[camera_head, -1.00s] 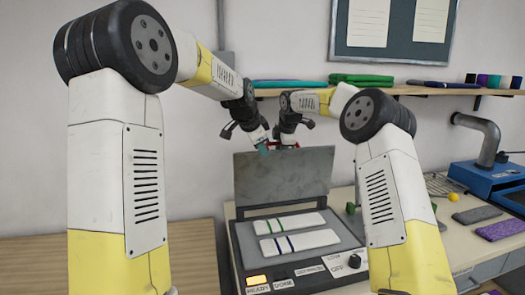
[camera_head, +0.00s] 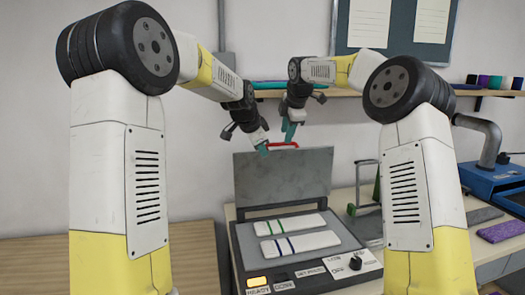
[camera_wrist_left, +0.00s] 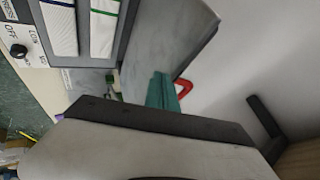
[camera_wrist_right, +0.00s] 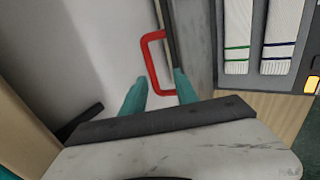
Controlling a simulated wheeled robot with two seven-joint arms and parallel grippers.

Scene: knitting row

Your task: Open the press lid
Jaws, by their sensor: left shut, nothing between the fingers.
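The press lid (camera_head: 283,178) stands raised, nearly upright, at the back of the press (camera_head: 330,262). A red handle (camera_head: 284,145) is at its top edge. My left gripper (camera_head: 263,147) is shut and empty beside the handle's left end; its teal fingers (camera_wrist_left: 162,90) show together close to the lid and handle in the left wrist view. My right gripper (camera_head: 289,131) is just above the handle. In the right wrist view its fingers (camera_wrist_right: 160,88) are apart, with the red handle (camera_wrist_right: 146,62) near and partly between them; contact is unclear.
Two white striped knit pieces (camera_head: 300,242) lie on the press bed. A wall shelf (camera_head: 440,91) with folded fabrics runs behind my arms. A metal frame (camera_head: 368,190) stands right of the press. A blue machine (camera_head: 490,182) is at far right.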

